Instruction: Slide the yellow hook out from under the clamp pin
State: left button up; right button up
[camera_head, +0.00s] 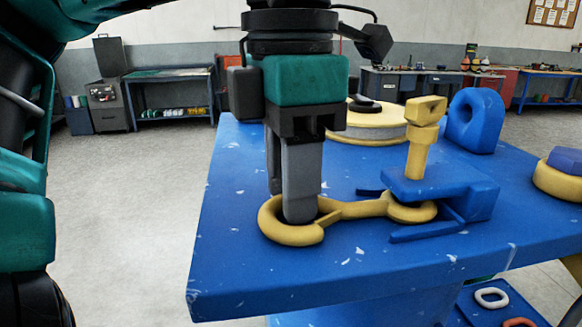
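The yellow hook (352,210) lies on the blue table. Its open, curved end is at the left and its smaller eye is at the right, partly hidden under the blue clamp (455,190). The yellow clamp pin (418,155) stands upright in the top of the clamp. My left gripper (290,205) points down at the hook's curved end. Its near grey finger reaches into the opening there; the other finger is partly hidden behind it. Whether the fingers pinch the hook's rim cannot be seen. My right gripper is not in view.
A blue eye block (474,120) and a round yellow-and-white disc (370,124) stand at the back of the blue table (235,250). A yellow ring with a blue top (560,178) is at the right edge. The table's front left is clear. Links (491,297) lie on a lower shelf.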

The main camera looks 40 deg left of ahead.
pick_arm(q)
jog(key=shift+c, duration=0.4)
grip_shut()
